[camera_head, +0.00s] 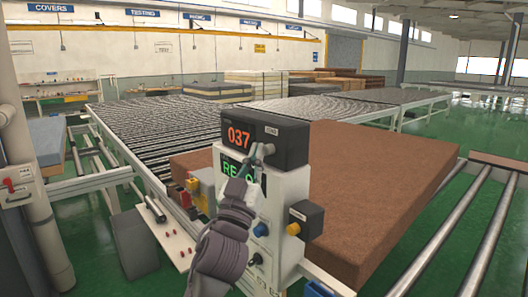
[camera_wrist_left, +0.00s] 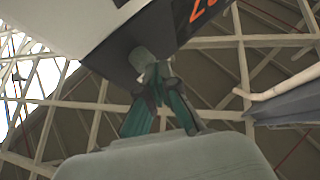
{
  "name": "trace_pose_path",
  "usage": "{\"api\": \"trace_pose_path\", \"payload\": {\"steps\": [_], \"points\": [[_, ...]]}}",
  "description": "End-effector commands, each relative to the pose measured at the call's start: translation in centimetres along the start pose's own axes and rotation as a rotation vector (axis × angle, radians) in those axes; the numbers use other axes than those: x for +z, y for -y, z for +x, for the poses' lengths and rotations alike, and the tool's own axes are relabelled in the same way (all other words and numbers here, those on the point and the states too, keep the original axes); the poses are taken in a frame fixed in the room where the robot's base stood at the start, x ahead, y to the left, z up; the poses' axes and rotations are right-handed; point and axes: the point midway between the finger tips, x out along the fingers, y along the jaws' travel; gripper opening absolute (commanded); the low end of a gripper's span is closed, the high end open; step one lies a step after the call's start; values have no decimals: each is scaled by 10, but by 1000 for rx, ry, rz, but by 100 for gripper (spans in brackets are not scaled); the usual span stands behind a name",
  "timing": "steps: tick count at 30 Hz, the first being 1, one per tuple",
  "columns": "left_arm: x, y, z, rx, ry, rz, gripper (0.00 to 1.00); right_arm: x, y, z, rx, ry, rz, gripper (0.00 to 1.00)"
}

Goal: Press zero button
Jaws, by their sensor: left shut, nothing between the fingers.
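The black counter box (camera_head: 290,142) shows orange digits "037" on its front. A small grey label, probably the zero label (camera_head: 271,131), sits at the upper right of that face; its lettering is too small to read surely. My left gripper (camera_head: 262,152) is shut and empty, its fingertips just below this label, in front of the lower right of the face. I cannot tell whether they touch it. In the left wrist view, the shut fingers (camera_wrist_left: 155,72) overlap the dark box (camera_wrist_left: 125,42). My right gripper is out of view.
The white console (camera_head: 290,195) under the box has a green-lettered screen, partly hidden by my gripper. A yellow-and-black side box (camera_head: 305,220) sticks out at its right. A brown mattress (camera_head: 385,185) lies behind, with roller conveyors (camera_head: 150,130) beyond.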

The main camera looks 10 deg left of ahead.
Motion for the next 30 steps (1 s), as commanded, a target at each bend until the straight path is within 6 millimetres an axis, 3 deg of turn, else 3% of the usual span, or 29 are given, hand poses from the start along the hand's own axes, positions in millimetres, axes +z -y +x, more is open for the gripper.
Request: {"api": "trace_pose_path", "payload": {"steps": [30], "points": [[6, -6, 7, 1, 1, 0, 0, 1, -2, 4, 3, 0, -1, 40]]}}
